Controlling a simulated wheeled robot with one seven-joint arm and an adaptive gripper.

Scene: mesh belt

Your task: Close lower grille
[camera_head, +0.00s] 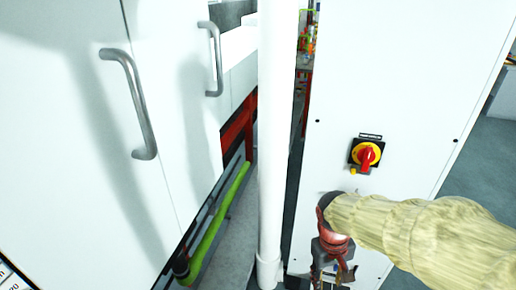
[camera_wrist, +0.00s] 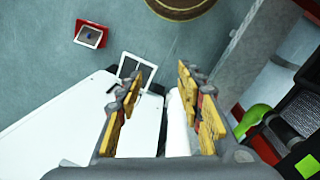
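My gripper (camera_head: 332,268) hangs low in front of the white cabinet (camera_head: 400,80), below its red and yellow rotary switch. In the wrist view my gripper (camera_wrist: 160,84) points down with its two yellow-padded fingers spread and nothing between them. A small white-framed panel with dark panes (camera_wrist: 140,68) shows just beyond the left fingertip, next to the end of the white cabinet. I cannot tell whether this panel is the lower grille. No grille is clearly recognisable in the head view, where my arm covers the lower part of the cabinet.
A white vertical pipe (camera_head: 272,130) stands left of the cabinet. White doors with metal handles (camera_head: 140,105) fill the left. A green pipe (camera_head: 218,222) runs low between. A red-framed object (camera_wrist: 91,36) and a round brown object (camera_wrist: 180,6) lie beyond, over open grey floor.

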